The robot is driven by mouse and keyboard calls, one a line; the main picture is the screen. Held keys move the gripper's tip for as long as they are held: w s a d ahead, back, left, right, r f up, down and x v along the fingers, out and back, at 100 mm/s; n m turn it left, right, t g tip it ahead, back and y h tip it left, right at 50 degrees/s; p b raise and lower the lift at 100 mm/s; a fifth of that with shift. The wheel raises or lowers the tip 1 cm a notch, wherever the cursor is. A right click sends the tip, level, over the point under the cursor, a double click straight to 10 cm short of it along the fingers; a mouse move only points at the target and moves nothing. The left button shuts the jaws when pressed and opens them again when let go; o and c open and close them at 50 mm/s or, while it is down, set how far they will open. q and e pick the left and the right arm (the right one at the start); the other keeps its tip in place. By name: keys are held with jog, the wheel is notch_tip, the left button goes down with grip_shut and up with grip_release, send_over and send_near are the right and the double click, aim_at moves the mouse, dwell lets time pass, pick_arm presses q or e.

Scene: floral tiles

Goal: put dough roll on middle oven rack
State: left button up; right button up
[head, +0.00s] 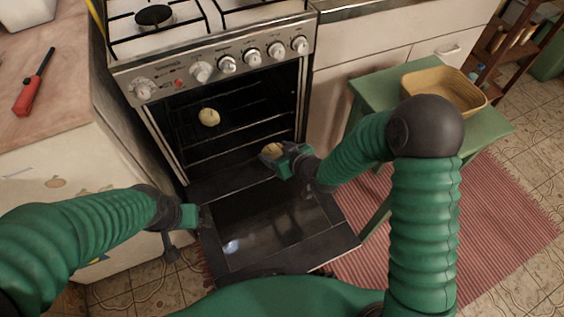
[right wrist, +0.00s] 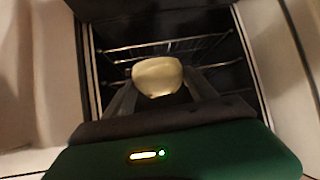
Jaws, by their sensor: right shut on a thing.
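The oven (head: 165,150) stands open, with wire racks (head: 245,127) inside. A pale dough roll (head: 209,117) sits inside on a rack in the upper part; I cannot tell exactly which level. My right gripper (head: 272,153) is shut on another dough roll (head: 269,150), in front of the oven opening above the lowered door (head: 270,222). In the right wrist view this held dough roll (right wrist: 158,76) sits between the fingers, with racks behind it. My left gripper (head: 190,216) is at the left edge of the oven door; its fingers are unclear.
A stove top with burners (head: 155,15) is above the oven. A yellow basket (head: 445,88) stands on a green stool (head: 378,92) at right, over a red striped rug (head: 500,215). A red lighter (head: 30,90) lies on the left counter (head: 60,120).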

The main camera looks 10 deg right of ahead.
jog(key=b, duration=0.3)
send_over(250, 111)
jog(key=s, duration=0.1)
jog(key=shift+f, duration=0.15)
jog(key=shift+w+a, duration=0.1)
jog(key=shift+w, duration=0.5)
jog(key=shift+f+b, duration=0.7)
jog(key=shift+f, duration=0.15)
dwell(0.3)
jog(key=o, duration=1.6)
jog(key=shift+c, duration=0.2)
